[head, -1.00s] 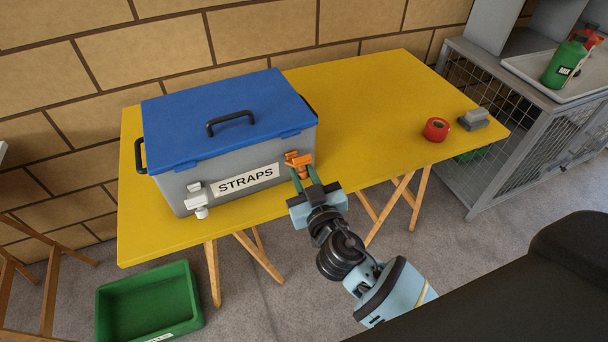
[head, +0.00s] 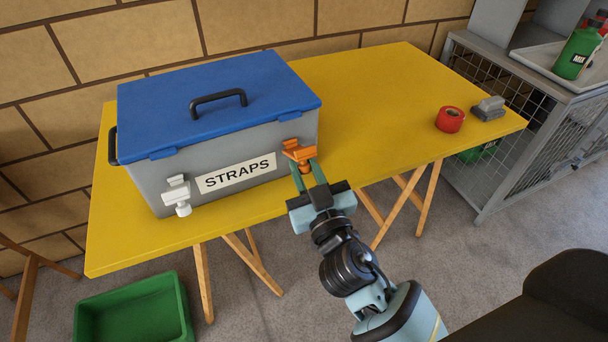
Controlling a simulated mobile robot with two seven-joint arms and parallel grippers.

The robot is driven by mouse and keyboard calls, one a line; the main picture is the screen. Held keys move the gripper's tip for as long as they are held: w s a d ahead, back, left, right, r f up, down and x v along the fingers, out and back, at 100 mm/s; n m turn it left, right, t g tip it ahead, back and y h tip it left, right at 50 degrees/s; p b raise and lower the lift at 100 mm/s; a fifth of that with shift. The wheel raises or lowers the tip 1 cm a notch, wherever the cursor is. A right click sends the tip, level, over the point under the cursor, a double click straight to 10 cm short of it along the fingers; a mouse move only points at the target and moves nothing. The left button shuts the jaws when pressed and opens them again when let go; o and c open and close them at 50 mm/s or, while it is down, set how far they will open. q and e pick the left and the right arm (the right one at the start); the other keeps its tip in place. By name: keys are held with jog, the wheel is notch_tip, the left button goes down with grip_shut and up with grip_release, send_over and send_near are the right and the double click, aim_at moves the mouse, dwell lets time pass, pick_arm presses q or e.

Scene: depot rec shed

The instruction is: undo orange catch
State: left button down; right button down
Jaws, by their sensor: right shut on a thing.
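A grey box (head: 235,155) with a closed blue lid (head: 190,95) stands on the yellow table and carries a STRAPS label. The orange catch (head: 297,150) is on the right part of its front face. A white catch (head: 177,193) is on the left part of the front. My right gripper (head: 309,177) reaches up from below, its green fingers shut on the lower part of the orange catch. The fingers partly hide that part, so the exact grip is hard to see. My left gripper is not in view.
The yellow table (head: 385,85) is clear right of the box, except for a red tape roll (head: 450,119) and a grey object (head: 488,108) near its right end. A green crate (head: 135,308) is on the floor at lower left. A wire cage (head: 520,120) stands at right.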

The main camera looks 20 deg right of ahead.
dwell(0.3)
jog(key=c, duration=1.3)
grip_release()
jog(key=shift+o, duration=0.2)
jog(key=shift+s+f, duration=0.15)
jog(key=shift+s, duration=0.3)
jog(key=s+f+b, duration=0.1)
jog(key=s+b, duration=0.1)
jog(key=s, duration=0.4)
jog(key=shift+s, duration=0.35)
